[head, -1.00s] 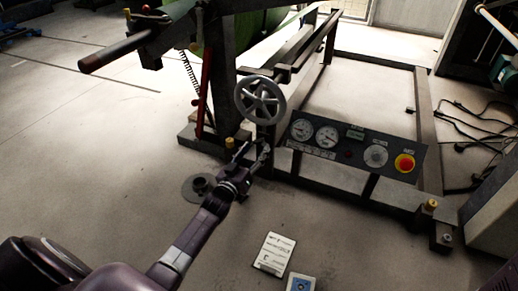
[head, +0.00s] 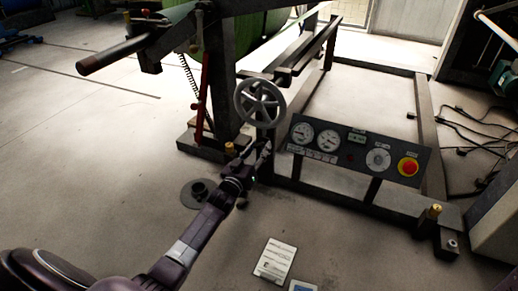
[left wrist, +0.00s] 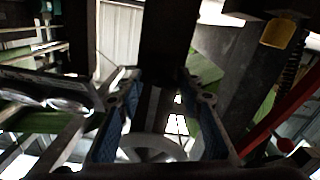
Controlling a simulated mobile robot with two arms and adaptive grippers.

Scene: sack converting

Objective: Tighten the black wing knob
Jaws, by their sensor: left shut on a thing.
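My left gripper (head: 256,154) reaches in from the lower left, its fingers at the dark post just below the grey handwheel (head: 259,103). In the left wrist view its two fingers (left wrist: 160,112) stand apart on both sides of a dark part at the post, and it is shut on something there. The black wing knob cannot be made out clearly; it appears to be hidden between the fingers, dark against dark. The grey wheel rim also shows low between the fingers in the left wrist view (left wrist: 152,143). My right gripper is not in view.
A control panel (head: 340,158) with gauges and a red emergency button (head: 408,167) stands right of the gripper. A round floor base (head: 197,194) lies below my arm. A white sheet (head: 275,260) lies on the floor in front. A red lever (head: 201,105) stands to the left.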

